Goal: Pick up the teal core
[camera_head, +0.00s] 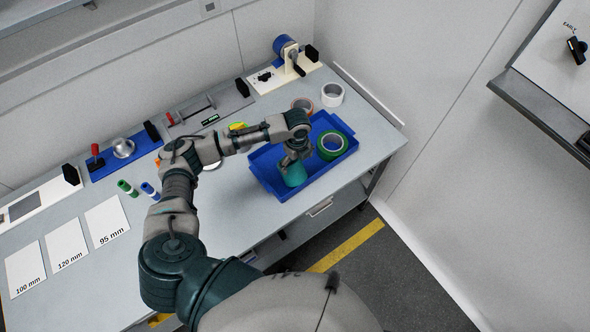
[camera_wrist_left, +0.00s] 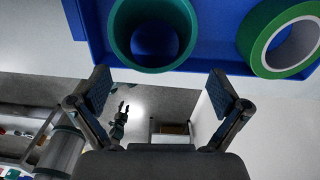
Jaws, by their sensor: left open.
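The teal core (camera_head: 295,177) stands upright in the blue tray (camera_head: 264,163), near the tray's front side. In the left wrist view the teal core (camera_wrist_left: 127,57) shows its open round top, with the blue tray floor visible through it. My left gripper (camera_head: 293,154) is above the core in the head view and hides part of it. In the left wrist view my left gripper (camera_wrist_left: 161,92) has its two fingers wide apart with nothing between them. The core is above the fingertips in that picture. I do not see my right gripper clearly anywhere.
A green tape roll (camera_head: 332,146) lies in the tray right of the core. A reddish roll (camera_head: 302,105) and a white roll (camera_head: 332,95) are behind it. Fixtures line the bench's back.

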